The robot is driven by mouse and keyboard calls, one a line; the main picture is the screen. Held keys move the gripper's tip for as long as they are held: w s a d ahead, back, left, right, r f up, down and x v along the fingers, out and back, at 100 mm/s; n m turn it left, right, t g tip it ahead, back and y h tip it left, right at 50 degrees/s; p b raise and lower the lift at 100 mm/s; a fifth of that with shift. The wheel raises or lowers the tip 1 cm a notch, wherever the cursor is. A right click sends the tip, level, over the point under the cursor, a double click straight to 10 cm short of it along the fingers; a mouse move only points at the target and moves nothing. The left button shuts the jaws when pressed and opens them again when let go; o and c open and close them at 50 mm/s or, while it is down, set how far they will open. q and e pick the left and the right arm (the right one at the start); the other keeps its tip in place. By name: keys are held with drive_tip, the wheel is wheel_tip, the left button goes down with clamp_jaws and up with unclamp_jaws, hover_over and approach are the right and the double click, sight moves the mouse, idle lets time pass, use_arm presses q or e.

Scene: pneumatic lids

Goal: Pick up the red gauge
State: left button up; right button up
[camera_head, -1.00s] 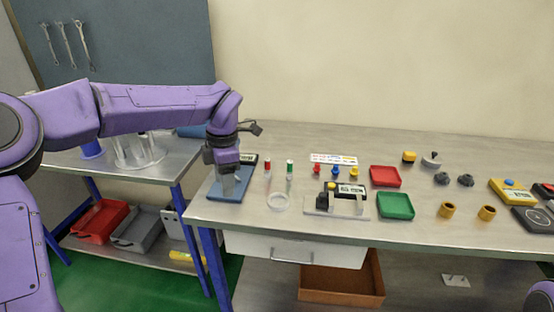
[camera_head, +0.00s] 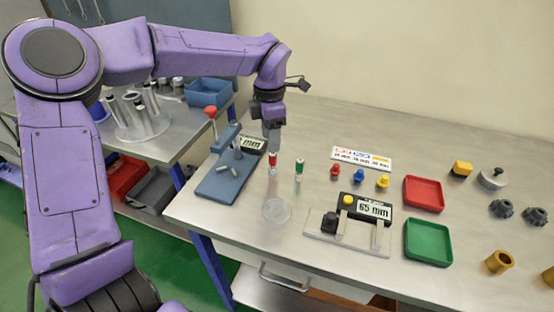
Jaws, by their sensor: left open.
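The red gauge (camera_head: 272,161), a small upright cylinder with a red band and pale metal ends, stands on the workbench. My left gripper (camera_head: 271,148) points down right above it, with the fingertips at or close to its top. The jaws are open; I cannot tell whether the fingers are around the gauge's top or just over it. A similar green gauge (camera_head: 299,167) stands upright just to the right. My right gripper is out of view.
A blue press with a red knob (camera_head: 211,111) stands left of the gauge. A clear ring-like dish (camera_head: 276,211) lies in front. A measuring stand reading 65 mm (camera_head: 347,238), small coloured knobs (camera_head: 359,175), a red tray (camera_head: 424,180) and a green tray (camera_head: 428,256) are to the right.

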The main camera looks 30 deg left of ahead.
sight(274, 154)
use_arm(q)
drive_tip(key=f, duration=0.4)
drive_tip(key=f+p, duration=0.1)
drive_tip(key=f, duration=0.1)
drive_tip(key=shift+w+d+f, duration=0.2)
drive_tip(key=shift+d+f, duration=0.1)
drive_tip(key=shift+s+f, duration=0.1)
drive_tip(key=shift+f, duration=0.15)
drive_tip(key=shift+s+a+r, duration=0.1)
drive_tip(key=shift+s, duration=0.1)
drive_tip(key=shift+w, duration=0.1)
clamp_jaws()
